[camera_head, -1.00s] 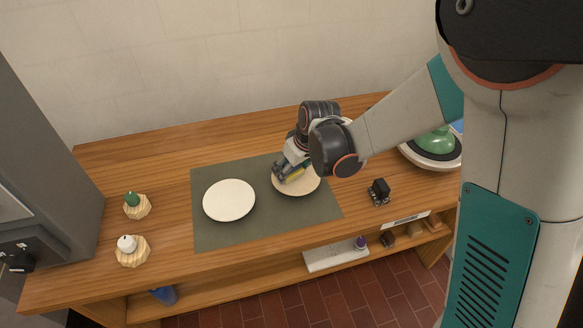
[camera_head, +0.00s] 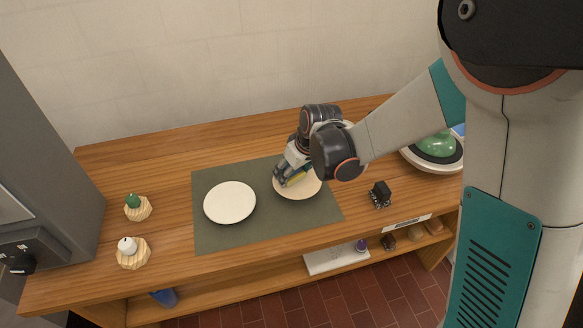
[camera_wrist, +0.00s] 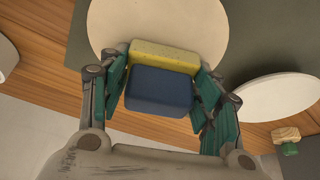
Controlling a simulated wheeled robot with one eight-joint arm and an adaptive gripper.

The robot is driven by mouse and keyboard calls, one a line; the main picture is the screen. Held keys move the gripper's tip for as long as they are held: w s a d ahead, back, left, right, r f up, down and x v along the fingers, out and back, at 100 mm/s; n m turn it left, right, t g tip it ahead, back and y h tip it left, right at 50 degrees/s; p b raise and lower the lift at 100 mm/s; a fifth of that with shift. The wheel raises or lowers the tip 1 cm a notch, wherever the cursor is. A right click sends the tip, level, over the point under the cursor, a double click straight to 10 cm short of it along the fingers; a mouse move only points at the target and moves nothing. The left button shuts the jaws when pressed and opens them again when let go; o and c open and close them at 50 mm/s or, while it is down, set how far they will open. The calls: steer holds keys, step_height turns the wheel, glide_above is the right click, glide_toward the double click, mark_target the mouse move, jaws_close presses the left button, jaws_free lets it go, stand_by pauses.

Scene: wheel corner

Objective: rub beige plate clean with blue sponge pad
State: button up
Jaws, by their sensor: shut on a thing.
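The beige plate (camera_head: 307,190) lies on the right part of a grey-green mat. It also shows in the wrist view (camera_wrist: 205,25), where it looks bare and pale with no clear marks. My gripper (camera_head: 284,180) is over the left part of this plate. In the wrist view my gripper (camera_wrist: 160,88) is shut on the blue sponge pad (camera_wrist: 158,90), which has a yellow layer (camera_wrist: 165,55) on its far side. The sponge overlaps the plate's edge in the wrist view. I cannot tell whether it touches the plate.
A white plate (camera_head: 230,202) lies on the mat (camera_head: 215,237) to the left. Two wooden coasters, one with a green piece (camera_head: 133,201) and one with a white piece (camera_head: 127,245), are at far left. A small black object (camera_head: 380,194) stands right of the mat.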

steer(key=shift+s, duration=0.2)
steer(key=shift+w, duration=0.1)
steer(key=shift+w+a, duration=0.15)
steer(key=shift+w, duration=0.55)
steer(key=shift+s+f, duration=0.1)
steer(key=shift+s, duration=0.65)
steer(key=shift+w, duration=0.1)
steer(key=shift+w+r, duration=0.2)
steer(key=shift+w, duration=0.5)
